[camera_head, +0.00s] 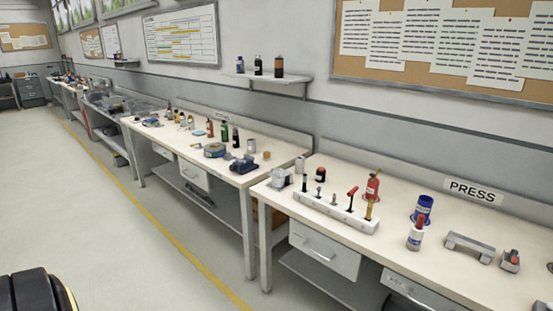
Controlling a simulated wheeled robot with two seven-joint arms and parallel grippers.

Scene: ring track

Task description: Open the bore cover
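I cannot pick out a bore cover with certainty in the head view. The near workbench (300,226) has a PRESS sign (474,191) on the wall strip behind it. A grey bridge-shaped block (469,246) lies on its right part, beside a small grey and orange item (510,261). A white rack (335,212) holding several small tools stands on the bench. Neither of my grippers is in view.
A second bench (230,168) with several items stands farther left. The floor (95,215) left of the yellow line is mostly clear.

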